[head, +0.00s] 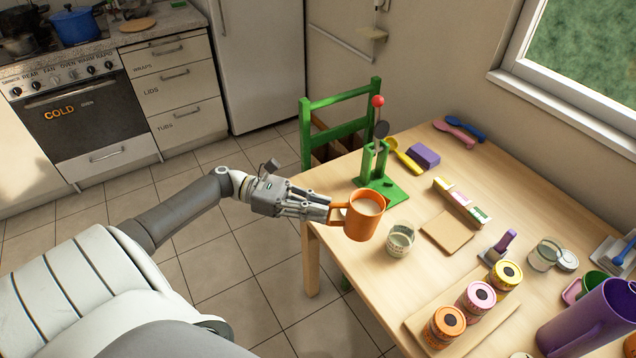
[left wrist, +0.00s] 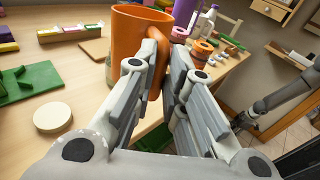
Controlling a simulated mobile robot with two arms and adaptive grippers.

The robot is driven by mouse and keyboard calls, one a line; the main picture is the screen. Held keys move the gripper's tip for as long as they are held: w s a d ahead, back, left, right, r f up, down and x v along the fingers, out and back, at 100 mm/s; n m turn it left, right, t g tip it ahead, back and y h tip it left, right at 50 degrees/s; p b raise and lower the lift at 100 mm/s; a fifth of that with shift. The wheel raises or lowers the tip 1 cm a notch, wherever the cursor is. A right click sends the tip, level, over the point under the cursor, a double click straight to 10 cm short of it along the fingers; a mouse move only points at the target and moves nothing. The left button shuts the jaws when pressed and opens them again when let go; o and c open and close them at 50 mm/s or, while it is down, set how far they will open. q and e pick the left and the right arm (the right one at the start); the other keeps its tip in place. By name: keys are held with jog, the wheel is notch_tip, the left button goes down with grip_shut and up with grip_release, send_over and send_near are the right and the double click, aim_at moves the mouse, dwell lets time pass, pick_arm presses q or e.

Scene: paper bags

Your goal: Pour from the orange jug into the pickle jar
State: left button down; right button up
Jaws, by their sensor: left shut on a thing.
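The orange jug (head: 361,222) holds a pale liquid and looks about upright, at the table's near left edge. My left gripper (head: 335,211) is shut on its handle. In the left wrist view the jug (left wrist: 128,40) stands in front of the fingers (left wrist: 165,75). A clear glass jar with a greenish band (head: 400,241), seemingly the pickle jar, stands open on the table just right of the jug. The jug is apart from it. My right gripper (left wrist: 243,120) shows small in the left wrist view; its fingers are not clear.
A green stand (head: 378,170) is behind the jug. A pale round disc (left wrist: 52,117) lies near it. A tan board (head: 447,232) lies right of the jar.

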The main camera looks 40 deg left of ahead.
aim_at(343, 203)
pick_arm(q)
jog(key=w+d+y, duration=0.1)
jog(key=w+d+r+g+y+p, duration=0.1)
jog(key=d+n+g+y+p, duration=0.1)
jog(key=shift+w+r, duration=0.25)
jog(key=shift+w, duration=0.15)
jog(key=shift+w+d+r+n+g+y+p, duration=0.1)
jog(key=shift+w+d+n+g+y+p, duration=0.25)
jog(key=shift+y, duration=0.25)
jog(key=shift+d+r+p, duration=0.1)
jog(key=shift+r+p, duration=0.1)
jog(key=shift+p, duration=0.85)
pick_arm(e)
jog(key=shift+s+d+r, duration=0.1)
jog(key=shift+d+r, duration=0.1)
jog(key=shift+r, duration=1.25)
jog(key=shift+d+r, duration=0.2)
jog(key=shift+r, duration=1.25)
pick_arm(q)
jog(key=shift+w, duration=0.1)
pick_arm(e)
jog(key=shift+r, duration=0.15)
